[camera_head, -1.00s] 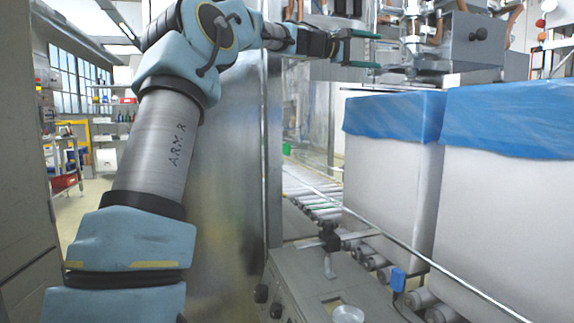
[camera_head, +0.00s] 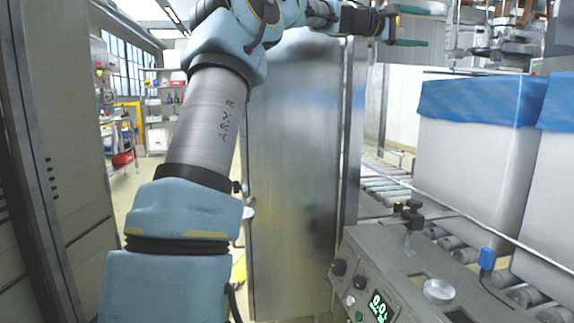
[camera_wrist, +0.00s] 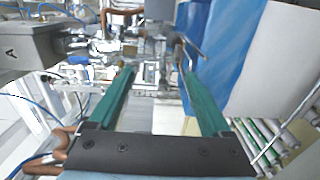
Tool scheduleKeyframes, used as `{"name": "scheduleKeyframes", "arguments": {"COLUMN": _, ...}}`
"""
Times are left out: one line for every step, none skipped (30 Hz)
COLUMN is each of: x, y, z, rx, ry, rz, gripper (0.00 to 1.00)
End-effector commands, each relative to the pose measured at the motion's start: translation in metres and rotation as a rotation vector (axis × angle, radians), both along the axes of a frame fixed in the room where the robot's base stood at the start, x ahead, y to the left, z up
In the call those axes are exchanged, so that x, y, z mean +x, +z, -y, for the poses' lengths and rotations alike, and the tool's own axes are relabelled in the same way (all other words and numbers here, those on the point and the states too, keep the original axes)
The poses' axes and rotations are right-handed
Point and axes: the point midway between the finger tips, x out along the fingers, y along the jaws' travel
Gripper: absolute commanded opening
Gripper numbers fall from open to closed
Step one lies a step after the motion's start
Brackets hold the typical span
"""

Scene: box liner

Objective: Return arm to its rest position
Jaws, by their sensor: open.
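My arm rises through the left middle of the head view, bends at the top and reaches right. My gripper (camera_head: 425,28) is at its end, near the top edge, with its green fingers apart and nothing between them. In the wrist view the two green fingers of my gripper (camera_wrist: 158,82) are spread, with only background machinery between them. The gripper is left of and above the nearer-left white box (camera_head: 468,150) with its blue liner (camera_head: 480,97), and does not appear to touch it.
A tall metal panel (camera_head: 292,180) stands behind my arm. A control box (camera_head: 405,270) with a display and knobs is at lower right, beside the roller conveyor (camera_head: 388,182). Machinery hangs at the upper right. A grey cabinet (camera_head: 60,150) stands close on the left; shelves are far behind.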

Motion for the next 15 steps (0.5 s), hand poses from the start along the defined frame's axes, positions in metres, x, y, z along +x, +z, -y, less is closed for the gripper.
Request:
{"name": "scheduleKeyframes", "arguments": {"x": 0.000, "y": -0.004, "z": 0.001, "rx": 0.009, "ry": 0.001, "rz": 0.000, "gripper": 0.82}}
{"name": "scheduleKeyframes", "arguments": {"x": 0.000, "y": -0.009, "z": 0.001, "rx": 0.022, "ry": 0.004, "rz": 0.000, "gripper": 0.82}}
{"name": "scheduleKeyframes", "arguments": {"x": 0.000, "y": -0.014, "z": 0.001, "rx": 0.038, "ry": 0.009, "rz": 0.001, "gripper": 0.82}}
{"name": "scheduleKeyframes", "arguments": {"x": 0.000, "y": -0.018, "z": 0.001, "rx": 0.049, "ry": 0.012, "rz": 0.002, "gripper": 0.82}}
{"name": "scheduleKeyframes", "arguments": {"x": 0.000, "y": -0.023, "z": 0.001, "rx": 0.062, "ry": 0.015, "rz": 0.003, "gripper": 0.82}}
{"name": "scheduleKeyframes", "arguments": {"x": 0.000, "y": -0.029, "z": 0.001, "rx": 0.078, "ry": 0.018, "rz": 0.003, "gripper": 0.82}}
{"name": "scheduleKeyframes", "arguments": {"x": 0.001, "y": -0.034, "z": 0.001, "rx": 0.089, "ry": 0.021, "rz": 0.004, "gripper": 0.82}}
{"name": "scheduleKeyframes", "arguments": {"x": 0.001, "y": -0.039, "z": 0.001, "rx": 0.103, "ry": 0.025, "rz": 0.006, "gripper": 0.82}}
{"name": "scheduleKeyframes", "arguments": {"x": 0.001, "y": -0.046, "z": 0.000, "rx": 0.123, "ry": 0.030, "rz": 0.008, "gripper": 0.82}}
{"name": "scheduleKeyframes", "arguments": {"x": 0.001, "y": -0.051, "z": 0.000, "rx": 0.137, "ry": 0.034, "rz": 0.009, "gripper": 0.82}}
{"name": "scheduleKeyframes", "arguments": {"x": 0.001, "y": -0.058, "z": -0.001, "rx": 0.154, "ry": 0.037, "rz": 0.010, "gripper": 0.82}}
{"name": "scheduleKeyframes", "arguments": {"x": 0.001, "y": -0.066, "z": -0.002, "rx": 0.178, "ry": 0.044, "rz": 0.012, "gripper": 0.82}}
{"name": "scheduleKeyframes", "arguments": {"x": 0.001, "y": -0.074, "z": -0.003, "rx": 0.198, "ry": 0.048, "rz": 0.014, "gripper": 0.82}}
{"name": "scheduleKeyframes", "arguments": {"x": 0.001, "y": -0.082, "z": -0.004, "rx": 0.218, "ry": 0.053, "rz": 0.015, "gripper": 0.82}}
{"name": "scheduleKeyframes", "arguments": {"x": 0.001, "y": -0.094, "z": -0.007, "rx": 0.250, "ry": 0.060, "rz": 0.018, "gripper": 0.82}}
